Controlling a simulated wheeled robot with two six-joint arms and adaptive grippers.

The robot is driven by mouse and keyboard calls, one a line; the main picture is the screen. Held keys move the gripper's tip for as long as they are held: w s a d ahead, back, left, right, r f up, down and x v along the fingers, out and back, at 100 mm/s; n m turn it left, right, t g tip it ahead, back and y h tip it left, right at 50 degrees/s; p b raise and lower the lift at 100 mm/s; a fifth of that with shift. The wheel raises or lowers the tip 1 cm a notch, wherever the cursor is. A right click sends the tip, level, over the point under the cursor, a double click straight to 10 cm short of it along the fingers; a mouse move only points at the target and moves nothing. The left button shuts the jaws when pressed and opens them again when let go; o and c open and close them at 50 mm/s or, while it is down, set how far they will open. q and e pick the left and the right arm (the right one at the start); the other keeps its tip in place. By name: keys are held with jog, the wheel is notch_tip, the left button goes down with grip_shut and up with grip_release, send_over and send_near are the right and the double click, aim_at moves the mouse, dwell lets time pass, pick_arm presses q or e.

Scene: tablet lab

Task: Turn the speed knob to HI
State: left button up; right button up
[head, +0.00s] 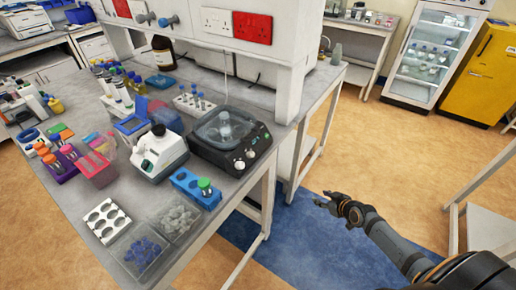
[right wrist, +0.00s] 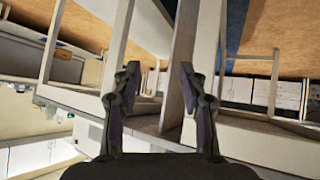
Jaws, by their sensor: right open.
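A black bench machine with a clear lid (head: 230,135) stands near the right edge of the lab bench. Its sloped front panel carries light round knobs, with one knob (head: 239,164) near the front corner. A white machine with a dark round top (head: 160,152) stands to its left. The labels are too small to read, so I cannot tell which knob is the speed knob or where it points. My right gripper (head: 336,203) is open and empty, off the bench to the right, over the blue floor area. In the right wrist view its two fingers (right wrist: 158,90) are spread apart.
A blue rack with a green-capped tube (head: 198,188) stands before the machines. Clear boxes (head: 143,250) and a white well tray (head: 103,221) sit at the bench's front. A shelf unit with sockets (head: 236,25) rises behind.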

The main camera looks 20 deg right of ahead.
jog(key=w+a+r+n+t+y, duration=0.1)
jog(key=w+a+r+n+y, duration=0.25)
jog(key=r, duration=0.85)
jog(key=n+y+p, duration=0.1)
jog(key=n+y, duration=0.3)
send_near(253, 154)
jog(key=shift+m, duration=0.25)
jog(key=p+x, duration=0.1)
jog(key=x, duration=0.7)
jog(key=shift+w+a+p, duration=0.15)
jog(key=shift+a+p, duration=0.1)
jog(key=shift+p, duration=0.05)
pick_arm(q)
jog(key=r, duration=0.3)
jog(key=shift+s+d, duration=0.3)
jog(key=shift+d, duration=0.1)
pick_arm(e)
grip_shut()
